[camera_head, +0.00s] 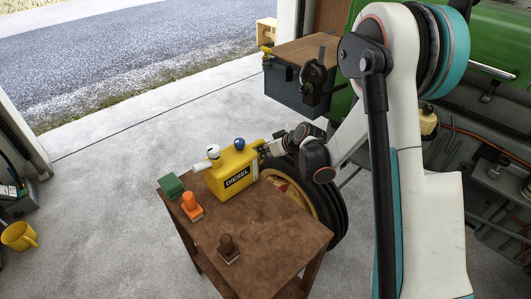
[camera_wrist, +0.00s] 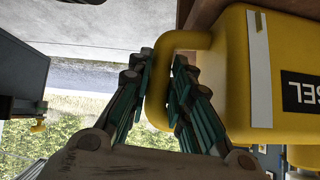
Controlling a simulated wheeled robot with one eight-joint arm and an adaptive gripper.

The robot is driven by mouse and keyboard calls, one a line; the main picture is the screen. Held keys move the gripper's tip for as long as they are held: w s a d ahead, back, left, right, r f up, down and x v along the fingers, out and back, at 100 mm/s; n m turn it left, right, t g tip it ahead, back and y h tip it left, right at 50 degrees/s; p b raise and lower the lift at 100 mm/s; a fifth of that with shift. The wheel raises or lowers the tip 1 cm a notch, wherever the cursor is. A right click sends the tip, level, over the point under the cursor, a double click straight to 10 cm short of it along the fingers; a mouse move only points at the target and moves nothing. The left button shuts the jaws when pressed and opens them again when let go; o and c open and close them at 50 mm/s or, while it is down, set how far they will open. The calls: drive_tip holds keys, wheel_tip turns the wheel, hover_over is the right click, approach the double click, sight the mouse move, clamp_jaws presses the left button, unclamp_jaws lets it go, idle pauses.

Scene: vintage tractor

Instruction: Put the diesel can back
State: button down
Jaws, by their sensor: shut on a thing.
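The diesel can (camera_head: 228,182) is yellow with a black DIESEL label. In the head view it is upright at the back edge of the brown table (camera_head: 270,228); I cannot tell whether its base touches the tabletop. My gripper (camera_head: 264,148) reaches it from the right, at the handle side. In the wrist view the can (camera_wrist: 225,95) fills the right side, turned upside down in the picture. My gripper (camera_wrist: 160,92) has its fingers on both sides of the can's yellow handle and is shut on it.
A green block (camera_head: 171,187), an orange piece (camera_head: 191,207) and a dark brown piece (camera_head: 228,248) stand on the table. A wheel (camera_head: 335,212) is close behind the table. A grey cabinet (camera_head: 294,91) stands further back. A yellow mug (camera_head: 18,236) is at far left.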

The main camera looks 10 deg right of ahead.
drive_tip(key=c, duration=1.4)
unclamp_jaws()
drive_tip(key=shift+c, duration=0.2)
drive_tip(key=shift+r, duration=0.1)
drive_tip(key=s+d+r+m+h+p, duration=0.1)
drive_tip(key=s+d+r+p, duration=0.15)
drive_tip(key=s+r, duration=0.75)
drive_tip(key=s+d+r+m+h+p, duration=0.1)
drive_tip(key=s+d+r+m+p, duration=0.15)
drive_tip(key=s+r, duration=0.8)
drive_tip(key=s+d+r+m+h, duration=0.1)
drive_tip(key=s+r, duration=0.1)
drive_tip(key=s, duration=0.6)
drive_tip(key=s+d+r+m+h, duration=0.1)
drive_tip(key=s+d+r+h, duration=0.1)
drive_tip(key=s, duration=0.5)
drive_tip(key=shift+s+d+r+g, duration=0.2)
drive_tip(key=shift+s+r+g, duration=0.15)
drive_tip(key=shift+r, duration=0.45)
